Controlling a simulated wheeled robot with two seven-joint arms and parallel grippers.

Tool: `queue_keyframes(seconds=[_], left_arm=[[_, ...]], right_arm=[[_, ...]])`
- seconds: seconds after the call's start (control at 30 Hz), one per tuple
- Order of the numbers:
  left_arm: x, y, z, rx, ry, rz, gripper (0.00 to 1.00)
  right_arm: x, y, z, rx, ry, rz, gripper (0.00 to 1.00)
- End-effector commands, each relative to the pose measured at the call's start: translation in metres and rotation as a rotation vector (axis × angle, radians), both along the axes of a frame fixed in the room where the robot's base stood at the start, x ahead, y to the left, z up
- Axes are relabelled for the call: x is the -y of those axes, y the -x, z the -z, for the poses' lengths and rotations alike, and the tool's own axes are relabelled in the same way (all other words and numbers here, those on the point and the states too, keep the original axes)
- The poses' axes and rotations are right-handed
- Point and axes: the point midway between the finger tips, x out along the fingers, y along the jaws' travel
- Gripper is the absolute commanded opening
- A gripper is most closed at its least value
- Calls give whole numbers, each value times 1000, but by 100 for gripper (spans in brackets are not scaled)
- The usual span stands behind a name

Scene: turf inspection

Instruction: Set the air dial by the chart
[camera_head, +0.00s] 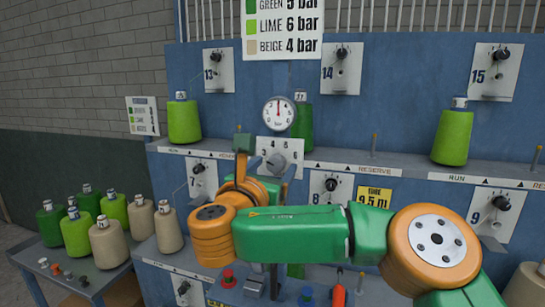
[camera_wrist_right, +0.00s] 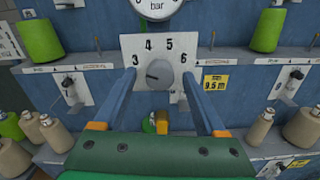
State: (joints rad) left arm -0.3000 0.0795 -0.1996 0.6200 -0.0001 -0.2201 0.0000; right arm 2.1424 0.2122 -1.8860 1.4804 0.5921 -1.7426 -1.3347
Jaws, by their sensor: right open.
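The chart (camera_head: 283,28) at the top of the head view reads green 5 bar, lime 6 bar, beige 4 bar. The air dial is a grey knob (camera_wrist_right: 160,73) on a white plate (camera_wrist_right: 140,47) marked 3, 4, 5, 6; its dark mark appears to point left, towards 3. A round bar gauge (camera_head: 278,113) sits above it, needle about straight up, its numbers too small to read. My right gripper (camera_wrist_right: 159,80) is open, its fingers either side of the knob; contact cannot be told. In the head view my arm partly covers the dial plate (camera_head: 292,146). My left gripper is out of view.
Lime cones (camera_head: 184,122) (camera_head: 452,136) and a dark green cone (camera_head: 302,128) stand on the shelf (camera_head: 340,159). Small dial plates (camera_head: 342,68) are on the blue wall. Green, lime and beige cones crowd a side table (camera_head: 40,268) at left. Thin pegs (camera_head: 374,143) stick up from the shelf.

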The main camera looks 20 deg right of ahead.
Motion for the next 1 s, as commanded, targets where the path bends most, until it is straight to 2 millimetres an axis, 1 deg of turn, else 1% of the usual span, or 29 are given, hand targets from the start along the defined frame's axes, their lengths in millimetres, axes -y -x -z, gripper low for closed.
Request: queue_keyframes(seconds=[0.17,0.2,0.27,0.3,0.37,0.4,0.47,0.63,0.77,1.0], left_arm=[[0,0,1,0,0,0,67],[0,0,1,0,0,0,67],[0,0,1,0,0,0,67],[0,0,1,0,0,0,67],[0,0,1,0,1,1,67],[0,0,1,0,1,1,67],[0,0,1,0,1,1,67],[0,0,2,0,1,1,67],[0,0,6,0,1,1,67],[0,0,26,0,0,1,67]], right_arm=[[0,-1,1,1,-1,-1,74],[0,-1,1,1,-1,-1,71],[0,-1,1,1,-1,-1,55],[0,-1,1,0,-1,-1,44],[0,-1,1,0,-1,-1,28],[0,-1,1,0,-1,-1,17],[0,-1,2,0,-1,-2,1],[0,-1,2,2,-5,-2,0],[0,-1,4,14,-26,-1,0],[0,-1,8,90,-137,-1,0]])
